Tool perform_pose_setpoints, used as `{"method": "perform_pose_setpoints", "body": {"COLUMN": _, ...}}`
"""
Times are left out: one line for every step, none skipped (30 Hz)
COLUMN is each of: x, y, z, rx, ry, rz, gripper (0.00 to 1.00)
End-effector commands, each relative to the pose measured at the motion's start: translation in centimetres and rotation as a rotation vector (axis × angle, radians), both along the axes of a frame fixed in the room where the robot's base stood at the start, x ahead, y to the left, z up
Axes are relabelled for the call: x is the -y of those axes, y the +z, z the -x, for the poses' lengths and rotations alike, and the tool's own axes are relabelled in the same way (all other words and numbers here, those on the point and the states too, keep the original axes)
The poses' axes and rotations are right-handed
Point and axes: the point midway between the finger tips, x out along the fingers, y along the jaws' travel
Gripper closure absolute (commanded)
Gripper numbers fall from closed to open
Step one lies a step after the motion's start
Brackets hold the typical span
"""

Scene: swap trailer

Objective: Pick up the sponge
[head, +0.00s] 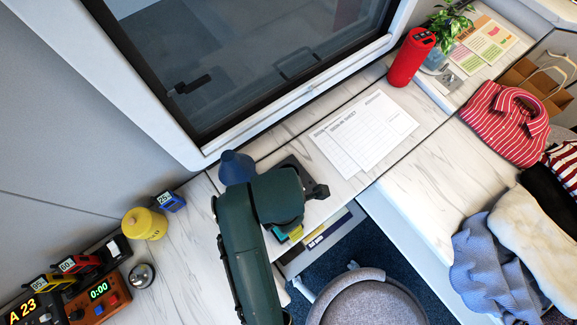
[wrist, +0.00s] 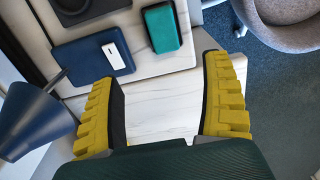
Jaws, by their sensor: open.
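A teal block with rounded corners and a darker side, which looks like the sponge (wrist: 161,29), lies on the white marbled counter near the top middle of the wrist view. My gripper (wrist: 161,70) is open, with a yellow ribbed finger on each side and bare counter between them. The block lies beyond the fingertips, within the width of the gap and apart from both fingers. In the head view my green arm covers much of this area. A small teal patch and a yellow finger show beside the wrist, and I cannot tell there which thing the teal belongs to.
A dark blue box (wrist: 92,55) with a white label lies left of the teal block, near a blue lamp (head: 237,168). A grey chair (head: 366,298) stands off the counter's edge.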

Motion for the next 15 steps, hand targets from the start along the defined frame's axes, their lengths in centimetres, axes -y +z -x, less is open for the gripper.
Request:
{"method": "perform_pose_setpoints", "body": {"x": 0.0, "y": -0.7, "z": -0.1, "rx": 0.001, "ry": -0.001, "rz": 0.0, "gripper": 0.2}}
{"method": "perform_pose_setpoints", "body": {"x": 0.0, "y": -1.1, "z": -0.1, "rx": 0.002, "ry": -0.002, "rz": 0.0, "gripper": 0.2}}
{"method": "perform_pose_setpoints", "body": {"x": 0.0, "y": -1.6, "z": -0.1, "rx": 0.001, "ry": -0.002, "rz": 0.0, "gripper": 0.2}}
{"method": "perform_pose_setpoints", "body": {"x": 0.1, "y": -2.0, "z": -0.1, "rx": 0.002, "ry": -0.002, "rz": 0.0, "gripper": 0.2}}
{"method": "perform_pose_setpoints", "body": {"x": 0.1, "y": -2.3, "z": -0.1, "rx": 0.003, "ry": -0.002, "rz": -0.001, "gripper": 0.2}}
{"method": "perform_pose_setpoints", "body": {"x": 0.1, "y": -2.5, "z": -0.1, "rx": 0.003, "ry": -0.003, "rz": -0.001, "gripper": 0.2}}
{"method": "perform_pose_setpoints", "body": {"x": 0.0, "y": -2.8, "z": -0.1, "rx": 0.004, "ry": -0.003, "rz": -0.001, "gripper": 0.2}}
{"method": "perform_pose_setpoints", "body": {"x": 0.1, "y": -3.1, "z": -0.1, "rx": 0.003, "ry": -0.003, "rz": -0.001, "gripper": 0.2}}
{"method": "perform_pose_setpoints", "body": {"x": 0.1, "y": -3.4, "z": -0.1, "rx": 0.004, "ry": -0.003, "rz": -0.001, "gripper": 0.2}}
{"method": "perform_pose_setpoints", "body": {"x": 0.1, "y": -3.7, "z": -0.1, "rx": 0.004, "ry": -0.003, "rz": -0.001, "gripper": 0.2}}
{"method": "perform_pose_setpoints", "body": {"x": 0.1, "y": -3.9, "z": -0.1, "rx": 0.004, "ry": -0.003, "rz": -0.001, "gripper": 0.2}}
{"method": "perform_pose_setpoints", "body": {"x": 0.1, "y": -4.2, "z": -0.1, "rx": 0.004, "ry": -0.003, "rz": -0.001, "gripper": 0.2}}
{"method": "perform_pose_setpoints", "body": {"x": 0.1, "y": -4.5, "z": -0.1, "rx": 0.004, "ry": -0.003, "rz": -0.001, "gripper": 0.2}}
{"method": "perform_pose_setpoints", "body": {"x": 0.1, "y": -4.7, "z": -0.1, "rx": 0.004, "ry": -0.003, "rz": -0.001, "gripper": 0.2}}
{"method": "perform_pose_setpoints", "body": {"x": 0.1, "y": -5.6, "z": -0.1, "rx": 0.004, "ry": -0.003, "rz": -0.001, "gripper": 0.2}}
